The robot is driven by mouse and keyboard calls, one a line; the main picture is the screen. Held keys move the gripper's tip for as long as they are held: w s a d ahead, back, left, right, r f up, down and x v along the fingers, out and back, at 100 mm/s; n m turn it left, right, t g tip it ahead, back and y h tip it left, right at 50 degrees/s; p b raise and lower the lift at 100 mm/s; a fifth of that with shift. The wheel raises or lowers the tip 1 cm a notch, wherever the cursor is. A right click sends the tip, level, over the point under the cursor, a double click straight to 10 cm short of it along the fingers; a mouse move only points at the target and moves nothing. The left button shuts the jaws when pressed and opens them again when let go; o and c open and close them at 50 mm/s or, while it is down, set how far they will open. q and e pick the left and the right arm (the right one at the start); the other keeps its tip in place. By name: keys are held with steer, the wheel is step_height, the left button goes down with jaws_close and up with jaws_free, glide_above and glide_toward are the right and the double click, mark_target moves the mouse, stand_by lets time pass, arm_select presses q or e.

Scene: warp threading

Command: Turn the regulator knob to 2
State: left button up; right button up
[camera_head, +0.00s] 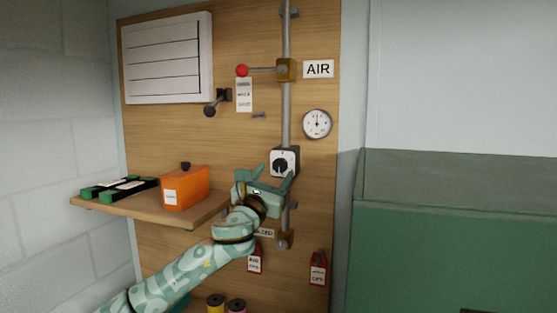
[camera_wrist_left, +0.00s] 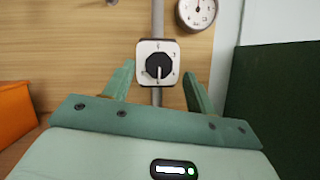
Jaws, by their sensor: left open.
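The regulator knob (camera_head: 281,166) is a black round dial on a white square plate (camera_head: 291,156), mounted on the grey vertical pipe. It also shows in the left wrist view as a black knob (camera_wrist_left: 157,66) with a pale pointer line aimed downward. The marks around it are too small to read surely. My left gripper (camera_head: 265,180) is just below and in front of the knob. In the left wrist view its two green fingers (camera_wrist_left: 156,84) are open, one to each side below the plate, with nothing between them. My right gripper is not in view.
A round gauge (camera_head: 317,124) hangs above right of the knob. A red-ended lever (camera_head: 242,71) is higher on the pipe (camera_head: 286,113). A shelf (camera_head: 150,207) with an orange box (camera_head: 186,188) stands out at left. Red tags (camera_head: 318,268) hang below.

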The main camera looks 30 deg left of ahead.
mark_target(279, 166)
arm_select(q)
steer(key=x, duration=0.2)
steer(key=shift+w+a+r, duration=0.15)
steer(key=shift+w, duration=0.1)
steer(key=shift+w+p, duration=0.3)
steer(key=shift+p, duration=0.05)
steer(key=shift+w, duration=0.2)
steer(key=shift+c, duration=0.6)
steer(key=shift+s, duration=0.1)
steer(key=c, duration=0.9)
steer(key=shift+o, duration=0.2)
